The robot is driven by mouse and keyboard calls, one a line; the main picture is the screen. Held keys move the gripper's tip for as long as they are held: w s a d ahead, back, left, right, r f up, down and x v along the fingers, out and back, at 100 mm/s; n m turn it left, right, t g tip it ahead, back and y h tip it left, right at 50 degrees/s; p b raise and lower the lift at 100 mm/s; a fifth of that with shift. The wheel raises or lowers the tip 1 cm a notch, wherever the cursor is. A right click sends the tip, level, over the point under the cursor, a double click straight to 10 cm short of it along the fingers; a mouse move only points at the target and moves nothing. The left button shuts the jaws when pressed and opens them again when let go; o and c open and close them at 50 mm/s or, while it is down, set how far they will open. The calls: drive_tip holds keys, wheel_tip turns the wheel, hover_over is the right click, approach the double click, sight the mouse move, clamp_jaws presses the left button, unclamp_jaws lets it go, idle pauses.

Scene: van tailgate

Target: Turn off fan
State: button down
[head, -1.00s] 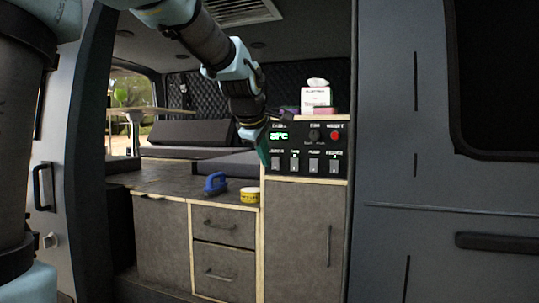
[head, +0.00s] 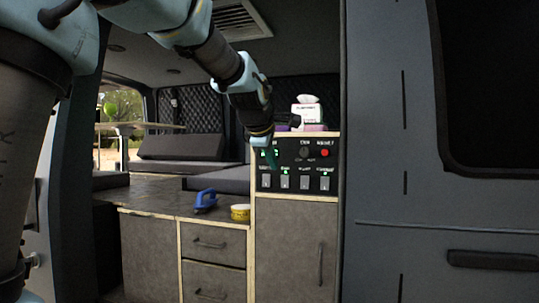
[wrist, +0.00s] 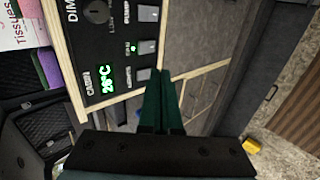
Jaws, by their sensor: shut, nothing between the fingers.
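The black control panel (head: 296,180) is on the upper front of the cabinet. It has a row of grey switches, a knob (head: 304,151) and a red button (head: 324,153). In the wrist view the panel is turned sideways, with the lit lamp beside the middle visible switch (wrist: 147,47) and a green 26°C display (wrist: 107,80). My gripper (wrist: 162,74) is shut and empty, its green fingertips near the panel's left-end switch (wrist: 143,74). Contact cannot be told.
A tissue box (head: 306,113) stands on the cabinet top above the panel. A blue tool (head: 206,200) and a yellow round tub or roll (head: 240,212) lie on the lower counter to the left. The van's side wall (head: 385,200) bounds the cabinet on the right.

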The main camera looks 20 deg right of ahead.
sight(284, 179)
drive_tip(key=w+d+f, duration=0.1)
drive_tip(key=w, duration=0.1)
drive_tip(key=w+d+f+p, duration=0.1)
drive_tip(key=w+d, duration=0.1)
drive_tip(key=w+d+f+p, duration=0.1)
drive_tip(key=d+f, duration=0.1)
drive_tip(key=shift+w+d, duration=0.1)
drive_tip(key=shift+w, duration=0.3)
drive_tip(key=shift+w+d, duration=0.45)
drive_tip(key=shift+r+p, duration=0.1)
drive_tip(key=shift+p, duration=0.25)
